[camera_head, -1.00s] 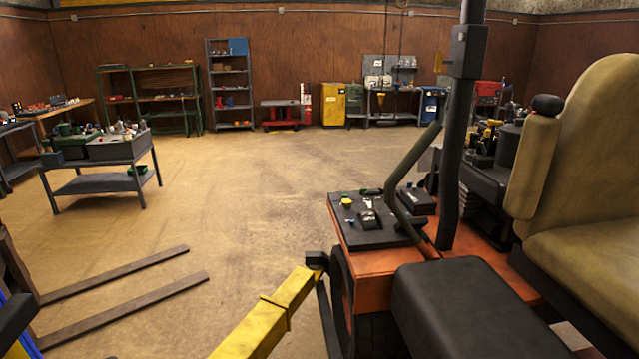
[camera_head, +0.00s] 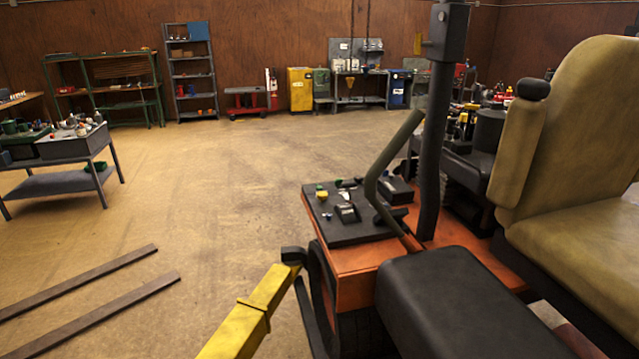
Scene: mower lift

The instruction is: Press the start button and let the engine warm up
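The orange mower (camera_head: 352,276) stands at the right in the head view. Its dark control panel (camera_head: 350,225) lies flat on the orange body and bears several small controls. A yellow knob (camera_head: 321,196) and a green one beside it are near the panel's left edge. Which control is the start button is too small to tell. A dark bent lever (camera_head: 378,165) rises beside the panel. Neither of my grippers is in view.
A yellow lift arm (camera_head: 250,315) reaches up at the mower's front left. Two dark rails (camera_head: 95,315) lie on the floor at lower left. A tan seat (camera_head: 575,160) is at right. A grey cart (camera_head: 65,165) stands at left. The middle floor is clear.

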